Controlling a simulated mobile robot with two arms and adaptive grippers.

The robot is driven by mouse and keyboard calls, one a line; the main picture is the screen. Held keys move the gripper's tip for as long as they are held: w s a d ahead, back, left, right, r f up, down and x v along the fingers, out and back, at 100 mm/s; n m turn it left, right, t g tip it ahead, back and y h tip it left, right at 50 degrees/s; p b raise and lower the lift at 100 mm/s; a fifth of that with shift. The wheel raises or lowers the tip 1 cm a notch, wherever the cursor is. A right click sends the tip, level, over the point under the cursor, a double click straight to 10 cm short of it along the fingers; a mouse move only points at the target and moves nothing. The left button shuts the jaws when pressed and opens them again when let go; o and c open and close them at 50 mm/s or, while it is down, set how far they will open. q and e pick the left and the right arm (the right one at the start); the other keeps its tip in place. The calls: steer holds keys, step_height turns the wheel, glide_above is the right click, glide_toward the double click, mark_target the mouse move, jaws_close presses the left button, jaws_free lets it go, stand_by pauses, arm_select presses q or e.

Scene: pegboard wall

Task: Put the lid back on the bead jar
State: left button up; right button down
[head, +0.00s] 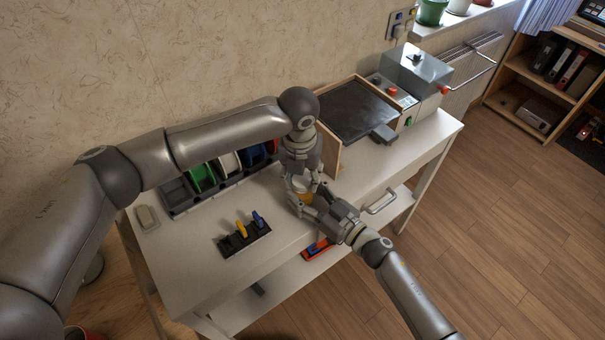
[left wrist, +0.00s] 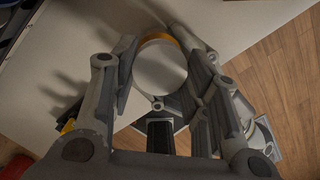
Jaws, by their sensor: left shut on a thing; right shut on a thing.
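My left gripper (head: 300,188) comes down over the front of the white bench and is shut on the lid. In the left wrist view the lid (left wrist: 160,68) is a pale round disc with an orange edge, between the two fingers of my left gripper (left wrist: 158,75). My right gripper (head: 318,204) is just below and beside it, shut on the bead jar. Only a small orange patch of the jar (head: 307,198) shows between the grippers. The fingers hide the rest, so I cannot tell whether lid and jar touch.
A black rack (head: 244,241) with yellow and blue tools stands on the bench (head: 195,265) left of the grippers. A row of coloured bins (head: 203,178) lies along the wall. A framed dark plate (head: 355,108) and a grey machine (head: 415,75) stand at right.

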arm_select(q)
steer(key=m, duration=0.4)
steer(key=shift+a+m, duration=0.1)
steer(key=shift+m, duration=0.3)
steer(key=m, duration=0.4)
steer(key=shift+w+g+h, duration=0.1)
steer(key=shift+g+h, duration=0.2)
steer(key=shift+h, duration=0.1)
steer(key=o, duration=0.6)
steer(key=shift+o, duration=0.2)
steer(key=shift+r, duration=2.3)
steer(key=shift+c, duration=0.4)
